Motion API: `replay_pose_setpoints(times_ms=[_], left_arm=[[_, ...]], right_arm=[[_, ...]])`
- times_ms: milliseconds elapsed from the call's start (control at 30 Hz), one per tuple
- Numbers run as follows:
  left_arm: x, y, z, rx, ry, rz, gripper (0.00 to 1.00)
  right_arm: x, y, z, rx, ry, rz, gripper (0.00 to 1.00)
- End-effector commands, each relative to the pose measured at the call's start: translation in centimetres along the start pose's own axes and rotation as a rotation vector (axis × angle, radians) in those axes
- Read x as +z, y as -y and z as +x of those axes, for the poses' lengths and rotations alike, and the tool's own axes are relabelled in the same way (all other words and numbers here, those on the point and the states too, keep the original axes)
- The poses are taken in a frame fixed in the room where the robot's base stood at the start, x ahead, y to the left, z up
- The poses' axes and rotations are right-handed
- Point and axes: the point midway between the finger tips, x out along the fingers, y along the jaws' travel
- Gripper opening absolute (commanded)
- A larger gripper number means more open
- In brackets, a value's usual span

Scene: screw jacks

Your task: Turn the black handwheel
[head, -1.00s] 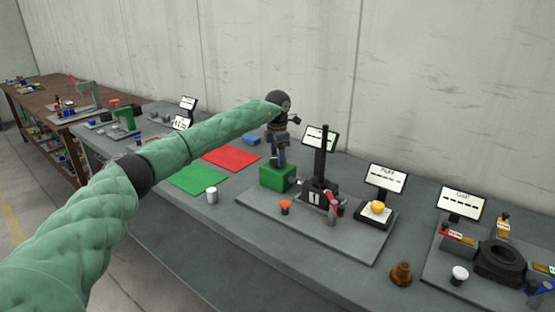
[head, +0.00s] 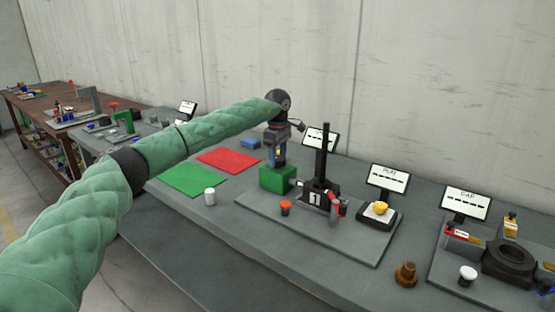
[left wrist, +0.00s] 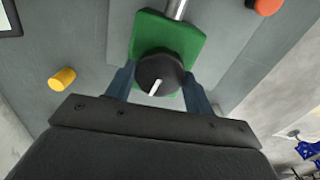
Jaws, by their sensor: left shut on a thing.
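The black handwheel (left wrist: 160,74) is a round knob with a white mark, seen from above in the left wrist view. It sits over a green block, the jack body (left wrist: 148,30), which also shows in the head view (head: 277,179). My left gripper (left wrist: 162,85) points down with one finger on each side of the handwheel and is shut on it. In the head view my left gripper (head: 278,155) is just above the green block, and the handwheel is hidden there by the fingers. My right gripper is not in view.
A black post (head: 321,160) on the grey base plate (head: 260,221) stands right of the green block. An orange knob (head: 286,205), a white cylinder (head: 210,196) and a red mat (head: 229,160) are near. Small displays stand behind.

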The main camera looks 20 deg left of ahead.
Motion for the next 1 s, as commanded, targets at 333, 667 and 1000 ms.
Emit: replay_pose_setpoints(times_ms=[333, 667, 1000], left_arm=[[-0.1, -0.1, 0.0, 0.002, -0.001, 0.326, 0.30], [0.0, -0.1, -0.1, 0.002, -0.001, 0.621, 0.30], [0.0, -0.1, -0.1, 0.002, -0.001, 0.827, 0.30]], right_arm=[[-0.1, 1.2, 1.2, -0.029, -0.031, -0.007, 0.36], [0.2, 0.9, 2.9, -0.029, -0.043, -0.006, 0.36], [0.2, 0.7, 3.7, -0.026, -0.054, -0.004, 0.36]])
